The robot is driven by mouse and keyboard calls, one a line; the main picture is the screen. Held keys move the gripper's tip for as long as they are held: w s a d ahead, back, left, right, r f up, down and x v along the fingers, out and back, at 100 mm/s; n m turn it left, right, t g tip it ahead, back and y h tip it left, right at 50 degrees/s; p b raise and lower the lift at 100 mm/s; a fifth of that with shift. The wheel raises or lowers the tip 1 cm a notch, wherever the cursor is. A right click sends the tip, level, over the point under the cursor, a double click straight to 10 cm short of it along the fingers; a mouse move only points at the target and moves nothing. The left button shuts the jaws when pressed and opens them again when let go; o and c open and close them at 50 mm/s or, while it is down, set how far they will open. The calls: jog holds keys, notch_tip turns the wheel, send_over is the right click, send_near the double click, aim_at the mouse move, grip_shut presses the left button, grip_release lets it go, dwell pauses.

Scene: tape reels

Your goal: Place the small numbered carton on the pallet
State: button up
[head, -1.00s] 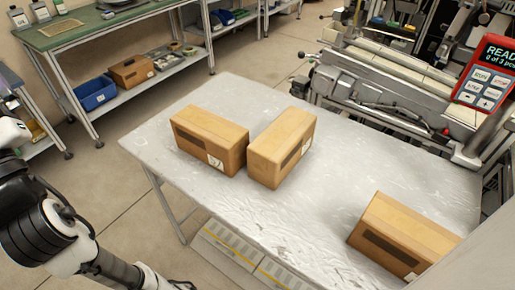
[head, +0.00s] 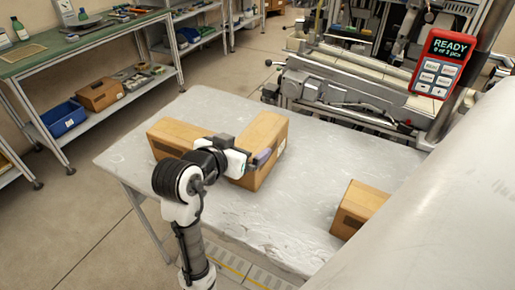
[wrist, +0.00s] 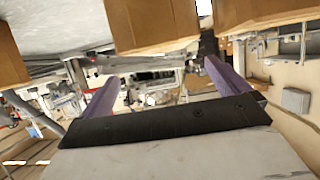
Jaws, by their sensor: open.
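Three brown cartons stand on the table (head: 225,112): one at the left (head: 165,138), one in the middle (head: 268,130) and one at the right (head: 357,205), partly hidden by a pale surface in front. My gripper (head: 263,157) is in front of the middle carton in the head view, and my wrist hides parts of the left and middle cartons. In the wrist view my gripper (wrist: 162,70) has its two purple fingers apart with nothing between them. Brown carton faces (wrist: 155,22) show along the top there. No number is readable on any carton now. I cannot make out a pallet.
A red handheld display (head: 443,62) reads READY, with machinery (head: 340,95) behind the table. A green-topped bench (head: 75,40) with a blue bin (head: 64,118) stands at the left. Bare tabletop lies between the middle and right cartons.

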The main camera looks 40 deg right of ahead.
aim_at(257, 136)
jog(key=x, duration=0.3)
jog(key=p+x, duration=0.1)
jog(key=x, duration=0.2)
jog(key=p+x, duration=0.1)
jog(key=x, duration=0.2)
jog(key=shift+w+a, duration=0.15)
jog(key=shift+w, duration=0.1)
jog(key=shift+c, duration=0.3)
jog(key=c, duration=1.7)
jog(key=shift+c, duration=0.8)
jog(key=shift+r, duration=0.1)
jog(key=shift+r, duration=0.1)
